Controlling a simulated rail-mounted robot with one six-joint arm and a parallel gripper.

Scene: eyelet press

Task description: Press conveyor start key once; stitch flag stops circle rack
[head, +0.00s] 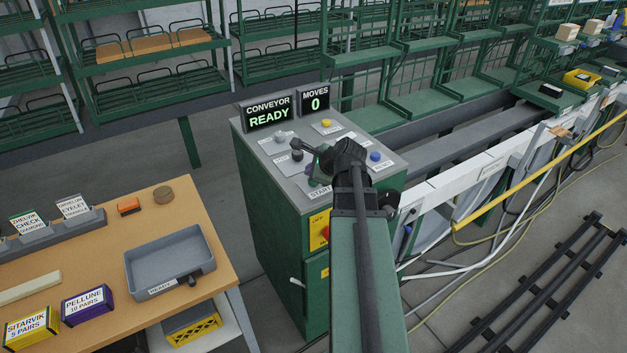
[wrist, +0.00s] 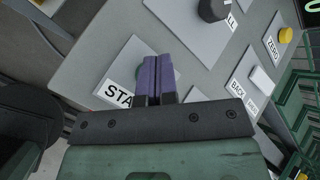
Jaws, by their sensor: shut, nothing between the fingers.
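The control console (head: 265,200) stands in the middle of the head view. Its displays read CONVEYOR READY (head: 268,116) and MOVES 0 (head: 315,101). The START label (head: 319,192) is near the console's front edge and shows partly in the wrist view (wrist: 118,94). My gripper (wrist: 157,62) is shut and empty, its purple fingers over the start key's plate. Only a sliver of the green start key (wrist: 177,74) shows beside the fingers; whether they touch it I cannot tell. Green racks (head: 420,95) line the conveyor at the back. I cannot make out a stitch flag.
A black knob (wrist: 211,9), a yellow ZERO button (wrist: 286,35) and a white BACK key (wrist: 262,76) are nearby on the console. A blue button (head: 375,156) sits at its right. A wooden table (head: 215,300) with a grey READY tray (head: 128,272) stands at left.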

